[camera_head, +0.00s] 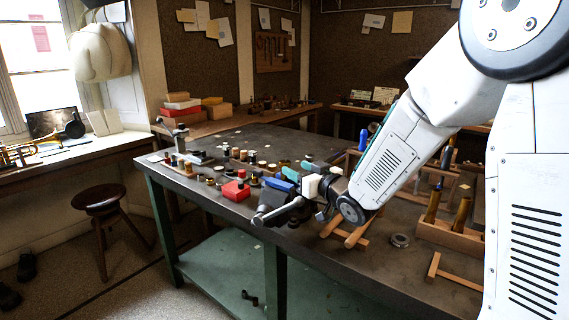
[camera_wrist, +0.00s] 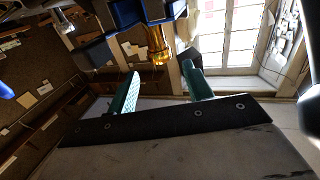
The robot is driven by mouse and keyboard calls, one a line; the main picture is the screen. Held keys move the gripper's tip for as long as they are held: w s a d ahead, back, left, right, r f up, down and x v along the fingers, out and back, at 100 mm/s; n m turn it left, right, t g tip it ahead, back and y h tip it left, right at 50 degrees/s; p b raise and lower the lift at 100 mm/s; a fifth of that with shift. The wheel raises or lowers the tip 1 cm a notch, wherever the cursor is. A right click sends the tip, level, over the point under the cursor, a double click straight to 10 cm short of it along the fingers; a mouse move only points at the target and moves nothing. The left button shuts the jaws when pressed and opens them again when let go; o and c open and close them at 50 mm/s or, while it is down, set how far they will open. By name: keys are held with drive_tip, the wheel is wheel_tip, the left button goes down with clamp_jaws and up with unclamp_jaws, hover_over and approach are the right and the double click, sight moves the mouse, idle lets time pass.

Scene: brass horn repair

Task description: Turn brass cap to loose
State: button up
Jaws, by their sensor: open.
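A brass piece with a flared, cap-like end (camera_wrist: 159,50) shows in the wrist view, between blue jaws. The blue-jawed vise (camera_head: 279,184) stands near the front edge of the workbench in the head view. My gripper (camera_head: 297,169) is beside the vise, with its teal fingers pointing toward it. In the wrist view my gripper (camera_wrist: 162,65) is open, and the brass end appears between and just past its fingertips. No contact is visible, and I cannot tell the exact gap. In the head view the brass piece is not clearly visible.
A red block (camera_head: 236,191) and several small parts lie left of the vise on the dark workbench (camera_head: 222,222). The vise handle (camera_head: 264,217) sticks out over the front edge. Wooden stands (camera_head: 352,238) and a tool rack (camera_head: 450,235) are to the right. A stool (camera_head: 102,200) stands at left.

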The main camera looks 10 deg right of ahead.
sight(288, 164)
drive_tip(key=x, duration=0.6)
drive_tip(key=shift+w+a, duration=0.2)
drive_tip(key=shift+w, duration=0.15)
drive_tip(key=c, duration=1)
